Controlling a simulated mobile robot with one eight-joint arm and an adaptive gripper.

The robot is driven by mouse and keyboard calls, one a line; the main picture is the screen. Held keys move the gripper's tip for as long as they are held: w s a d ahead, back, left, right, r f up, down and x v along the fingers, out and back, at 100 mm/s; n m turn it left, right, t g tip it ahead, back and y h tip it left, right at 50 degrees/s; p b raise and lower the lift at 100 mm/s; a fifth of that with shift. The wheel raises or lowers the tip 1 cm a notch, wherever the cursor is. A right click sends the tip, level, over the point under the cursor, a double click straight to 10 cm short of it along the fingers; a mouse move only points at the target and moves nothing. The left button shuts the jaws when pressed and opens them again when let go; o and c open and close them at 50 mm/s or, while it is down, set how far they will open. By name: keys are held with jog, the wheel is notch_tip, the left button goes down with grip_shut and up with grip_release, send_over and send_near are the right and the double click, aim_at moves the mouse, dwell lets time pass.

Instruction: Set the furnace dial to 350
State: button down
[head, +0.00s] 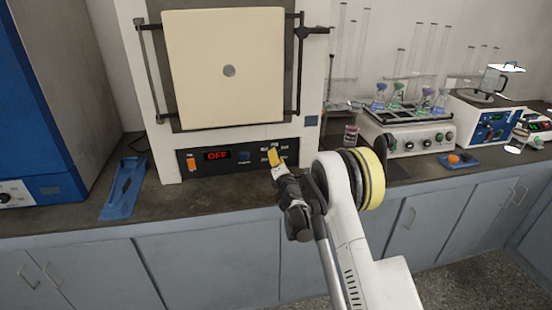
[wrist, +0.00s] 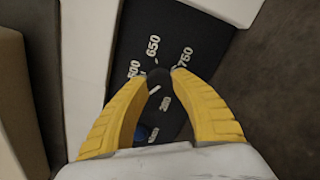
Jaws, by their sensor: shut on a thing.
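The furnace (head: 228,70) stands on the bench with its cream door shut. Its dark control panel (head: 228,172) has an orange switch (head: 191,163), a red display (head: 217,155) reading OFF and a blue button (head: 244,157). My gripper (head: 274,152) is at the panel's right part and covers the dial in the head view. In the wrist view, my yellow fingers (wrist: 158,74) are shut on the dark dial (wrist: 158,77). White marks around it read 500, 650 and about 750; the lower marks are too blurred to read surely.
A blue tool-like object (head: 122,188) lies on the bench left of the furnace. A small jar (head: 351,135) and a shaker with flasks (head: 405,130) stand to the right. A blue cabinet (head: 45,110) is at far left.

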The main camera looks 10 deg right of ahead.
jog(key=c, duration=1)
grip_release()
jog(key=shift+s, duration=0.1)
jog(key=s, duration=1.1)
jog(key=shift+s, duration=0.4)
jog(key=shift+r, duration=0.1)
